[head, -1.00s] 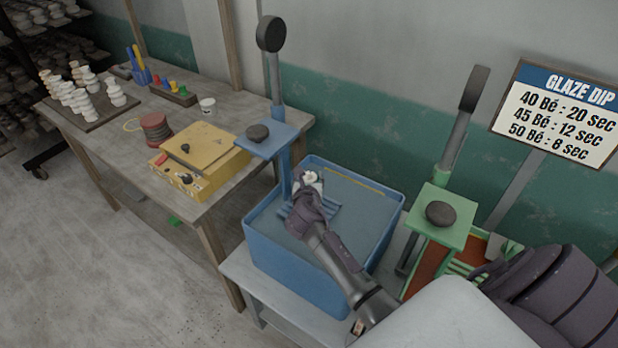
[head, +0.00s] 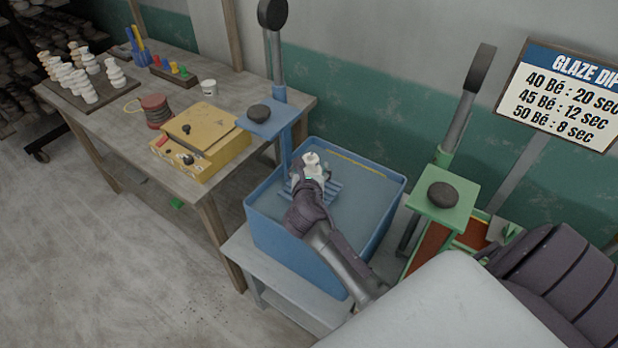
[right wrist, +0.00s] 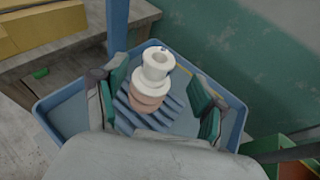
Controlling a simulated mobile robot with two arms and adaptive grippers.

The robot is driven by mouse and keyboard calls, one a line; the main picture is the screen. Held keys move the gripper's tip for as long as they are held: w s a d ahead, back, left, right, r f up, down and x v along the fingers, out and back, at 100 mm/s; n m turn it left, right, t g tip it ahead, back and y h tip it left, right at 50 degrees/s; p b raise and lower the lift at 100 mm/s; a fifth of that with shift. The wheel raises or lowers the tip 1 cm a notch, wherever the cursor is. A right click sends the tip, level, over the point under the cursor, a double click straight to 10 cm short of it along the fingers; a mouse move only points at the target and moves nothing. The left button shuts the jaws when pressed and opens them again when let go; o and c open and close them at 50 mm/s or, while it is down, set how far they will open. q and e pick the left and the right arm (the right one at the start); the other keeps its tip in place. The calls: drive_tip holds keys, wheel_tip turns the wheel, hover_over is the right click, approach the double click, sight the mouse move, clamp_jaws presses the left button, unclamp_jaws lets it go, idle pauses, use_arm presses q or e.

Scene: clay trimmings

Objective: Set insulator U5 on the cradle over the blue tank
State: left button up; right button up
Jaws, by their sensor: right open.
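A pale insulator (head: 312,165) with a white top and pinkish-beige lower part stands roughly upright on the slatted blue cradle (head: 332,193) over the blue tank (head: 285,250). No U5 mark is readable on it. My right gripper (head: 309,178) is at the insulator, reaching over the tank from the front. In the right wrist view, the insulator (right wrist: 157,66) stands between the spread green-padded fingers of my right gripper (right wrist: 163,92), with gaps on both sides. The cradle's slats (right wrist: 178,108) show beneath it. The insulator's base is partly hidden. My left gripper is not in view.
A blue post with a plate (head: 270,122) rises close behind the cradle. A green stand (head: 455,205) is to the right. The wooden table (head: 115,125) at left holds a yellow box (head: 205,140), a red spool (head: 155,110) and a board of several insulators (head: 80,80).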

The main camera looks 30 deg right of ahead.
drive_tip(key=v, duration=0.6)
drive_tip(key=shift+b, duration=0.3)
drive_tip(key=shift+w, duration=0.1)
